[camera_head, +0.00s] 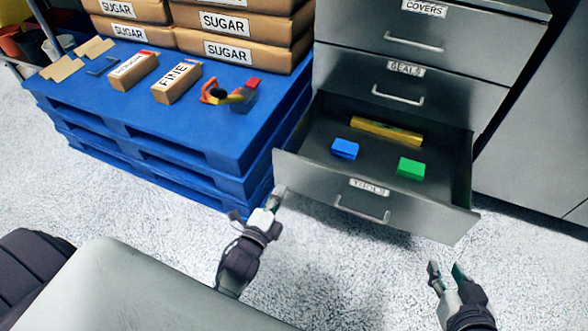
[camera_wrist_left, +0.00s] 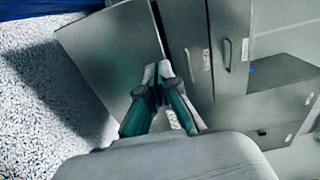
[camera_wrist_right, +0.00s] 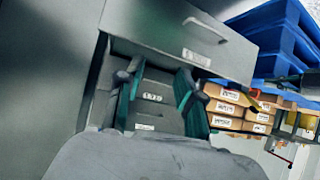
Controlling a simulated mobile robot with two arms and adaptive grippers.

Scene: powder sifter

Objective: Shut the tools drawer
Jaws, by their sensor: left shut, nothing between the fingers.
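The tools drawer (camera_head: 425,212) is the lowest drawer of the grey cabinet and stands pulled well out. Its front has a label and a bar handle (camera_head: 362,212). Inside lie a yellow bar (camera_head: 386,131), a blue block (camera_head: 344,149) and a green block (camera_head: 411,168). My left gripper (camera_head: 277,198) is shut and empty by the left end of the drawer front; I cannot tell whether it touches. Its closed fingers show in the left wrist view (camera_wrist_left: 158,74). My right gripper (camera_head: 447,272) is open and empty, in front of the drawer's right end. Its parted fingers show in the right wrist view (camera_wrist_right: 162,72).
The seals drawer (camera_head: 455,97) and covers drawer (camera_head: 470,45) above are shut. A blue pallet stack (camera_head: 215,130) stands close on the left, with sugar boxes (camera_head: 240,50), smaller boxes and a small tool on it. The floor (camera_head: 330,260) before the drawer is clear.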

